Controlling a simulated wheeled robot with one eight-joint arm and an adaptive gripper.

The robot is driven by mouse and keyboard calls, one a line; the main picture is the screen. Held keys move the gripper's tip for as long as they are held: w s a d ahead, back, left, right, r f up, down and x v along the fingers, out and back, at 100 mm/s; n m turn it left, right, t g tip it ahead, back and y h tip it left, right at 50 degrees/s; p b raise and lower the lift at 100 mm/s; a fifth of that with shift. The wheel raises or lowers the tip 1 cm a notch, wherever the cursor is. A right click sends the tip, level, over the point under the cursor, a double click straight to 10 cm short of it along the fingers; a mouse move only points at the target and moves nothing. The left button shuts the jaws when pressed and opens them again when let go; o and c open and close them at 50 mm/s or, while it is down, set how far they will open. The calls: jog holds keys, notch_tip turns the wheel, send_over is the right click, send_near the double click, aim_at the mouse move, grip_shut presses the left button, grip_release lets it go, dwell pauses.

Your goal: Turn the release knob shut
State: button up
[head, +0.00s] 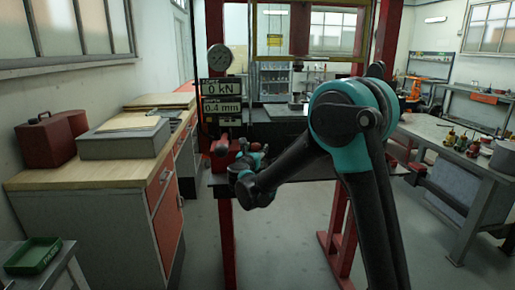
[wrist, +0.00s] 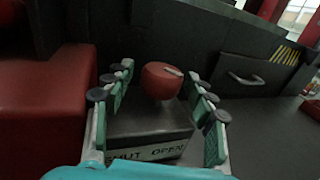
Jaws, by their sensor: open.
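The release knob (wrist: 163,82) is round and red with a pale mark on its top. In the wrist view it sits above a dark block (wrist: 140,125) whose front label reads "SHUT" and "OPEN", the first word partly covered. My gripper (wrist: 163,88) is open, with one finger on the left of the knob and one on the right. I cannot tell whether either finger touches it. In the head view my gripper (head: 240,158) is at the left side of the red press frame (head: 228,235), small and dark, and the knob cannot be made out clearly there.
A red body (wrist: 45,110) stands close on the left in the wrist view. The display (head: 222,97) reads 0 kN and 0.4 mm below a round gauge (head: 219,58). A wooden-topped cabinet (head: 75,180) stands left and a workbench (head: 450,140) right.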

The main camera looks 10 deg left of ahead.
jog(key=n+y, duration=0.2)
jog(key=y, duration=0.2)
jog(key=shift+d+n, duration=0.15)
jog(key=shift+n, duration=0.15)
jog(key=n+g+y, duration=0.2)
jog(key=n+y, duration=0.1)
jog(key=y, duration=0.1)
jog(key=n+g+y, duration=0.3)
jog(key=y, duration=0.1)
jog(key=shift+w+y, duration=0.1)
jog(key=shift+y, duration=0.2)
jog(key=v, duration=1.7)
jog(key=w+d+r, duration=0.2)
jog(key=w+r, duration=0.3)
jog(key=w, duration=0.4)
jog(key=w+d+r+t+h, duration=0.1)
jog(key=w+d+r, duration=0.1)
jog(key=w+r, duration=0.4)
jog(key=w+d+r+m, duration=0.1)
jog(key=w+d+r, duration=0.2)
jog(key=w, duration=1.1)
notch_tip(320, 180, up, 3)
jog(key=shift+w+f+h, duration=0.1)
jog(key=shift+w+h, duration=0.15)
jog(key=shift+h, duration=0.15)
